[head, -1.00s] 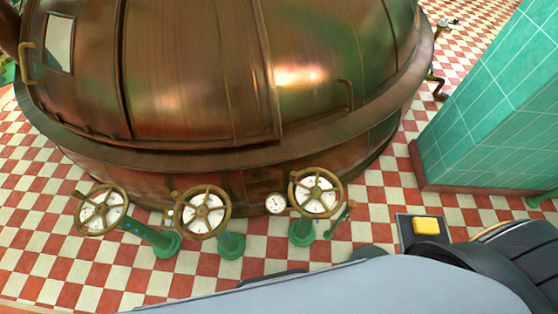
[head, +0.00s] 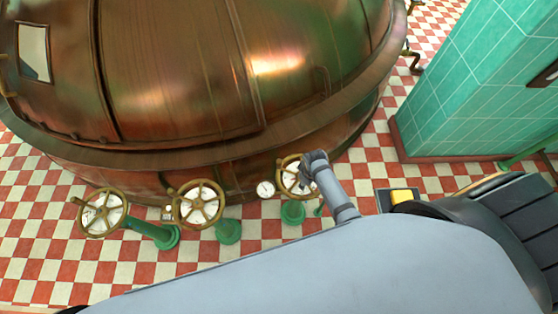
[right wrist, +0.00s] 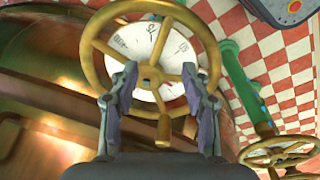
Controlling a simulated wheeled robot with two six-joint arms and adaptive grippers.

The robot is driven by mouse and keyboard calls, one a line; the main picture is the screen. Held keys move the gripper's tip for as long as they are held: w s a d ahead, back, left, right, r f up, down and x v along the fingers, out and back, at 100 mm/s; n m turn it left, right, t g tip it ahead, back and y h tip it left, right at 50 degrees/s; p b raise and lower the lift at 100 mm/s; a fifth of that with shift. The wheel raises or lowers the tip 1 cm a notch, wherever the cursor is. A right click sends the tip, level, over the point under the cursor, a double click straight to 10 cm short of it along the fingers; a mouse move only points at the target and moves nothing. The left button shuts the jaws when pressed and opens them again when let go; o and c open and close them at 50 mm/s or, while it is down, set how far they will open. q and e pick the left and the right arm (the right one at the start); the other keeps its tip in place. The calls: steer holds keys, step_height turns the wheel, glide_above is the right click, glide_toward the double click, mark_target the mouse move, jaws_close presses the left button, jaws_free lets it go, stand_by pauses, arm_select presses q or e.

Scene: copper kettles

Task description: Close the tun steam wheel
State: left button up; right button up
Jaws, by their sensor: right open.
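Three brass hand wheels with white dials stand on green posts before the copper vessel in the head view: left (head: 103,213), middle (head: 198,204) and right (head: 290,178). My right arm reaches over the right wheel, partly hiding it; the fingers do not show there. In the right wrist view a brass wheel (right wrist: 95,60) fills the upper middle, its dial (right wrist: 150,45) marked with lettering too small to read surely. My right gripper (right wrist: 160,73) is open, its fingers spread in front of the wheel's hub. A brass handle knob (right wrist: 164,131) shows between them. My left gripper is not in view.
The copper vessel (head: 180,80) rises right behind the wheels. A small round gauge (head: 265,189) sits left of the right wheel. A box with a yellow button (head: 402,196) is to the right, near a green tiled pillar (head: 450,100). Another wheel (right wrist: 280,151) shows in the right wrist view.

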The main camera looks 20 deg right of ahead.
mark_target(279, 161)
steer(key=w+a+r+n, duration=0.2)
steer(key=w+r+n, duration=0.1)
steer(key=w+a+r+n+g+p, duration=0.1)
steer(key=w+a+r+n, duration=0.2)
steer(key=w, duration=0.1)
steer(key=w+a+r+n+p, duration=0.1)
steer(key=w+a+r+n, duration=0.1)
steer(key=w+a+r, duration=0.1)
steer(key=shift+w+n+y, duration=0.3)
steer(key=shift+w+n, duration=0.1)
steer(key=shift+w, duration=0.25)
steer(key=shift+s+d+f+b, duration=0.1)
steer(key=shift+s+f+b, duration=0.05)
steer(key=shift+f+b, duration=0.4)
step_height(279, 161, down, 10)
steer(key=b, duration=1)
steer(key=shift+r+b, duration=0.15)
steer(key=shift+b, duration=0.15)
steer(key=shift+r, duration=0.1)
jaws_close()
